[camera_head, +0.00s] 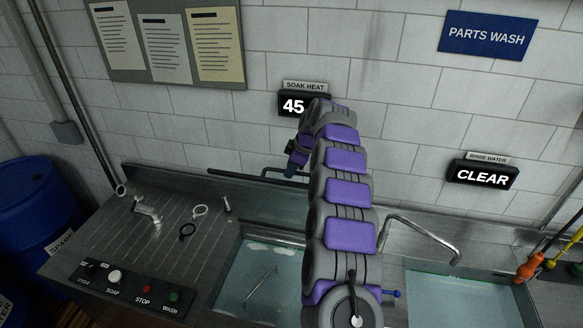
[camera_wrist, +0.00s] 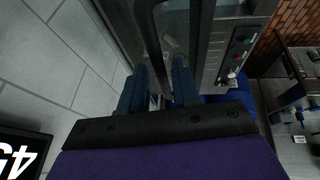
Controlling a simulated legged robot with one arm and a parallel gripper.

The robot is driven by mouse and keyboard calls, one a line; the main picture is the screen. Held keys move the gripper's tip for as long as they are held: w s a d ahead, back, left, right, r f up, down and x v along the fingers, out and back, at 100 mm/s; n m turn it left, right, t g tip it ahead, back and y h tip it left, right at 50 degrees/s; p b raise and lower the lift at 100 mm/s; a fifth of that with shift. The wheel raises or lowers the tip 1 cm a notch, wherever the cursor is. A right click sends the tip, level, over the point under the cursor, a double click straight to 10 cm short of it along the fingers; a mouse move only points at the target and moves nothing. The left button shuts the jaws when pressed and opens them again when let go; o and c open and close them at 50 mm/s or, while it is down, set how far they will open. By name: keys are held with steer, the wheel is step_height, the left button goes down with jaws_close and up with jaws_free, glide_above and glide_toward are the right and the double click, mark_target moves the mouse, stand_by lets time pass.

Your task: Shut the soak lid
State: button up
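The soak lid (camera_head: 262,199) appears as a dark steel panel raised at the back of the soak tank (camera_head: 228,250), which is uncovered and shows bluish liquid. A dark bar handle (camera_head: 272,170) shows along its upper edge, partly hidden by my arm. My gripper (camera_head: 290,172) is beside this handle, below the soak heat display. In the wrist view my gripper (camera_wrist: 159,75) has its two blue fingers apart, with a dark bar (camera_wrist: 152,40) running between them. I cannot tell whether either finger touches it.
A control panel (camera_head: 128,287) with buttons is at the front left. The soak heat display (camera_head: 291,104) reads 45. A rinse basin (camera_head: 465,290) with a curved spout (camera_head: 425,232) is right of my arm.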

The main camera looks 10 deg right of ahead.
jaws_close()
stand_by(0.5)
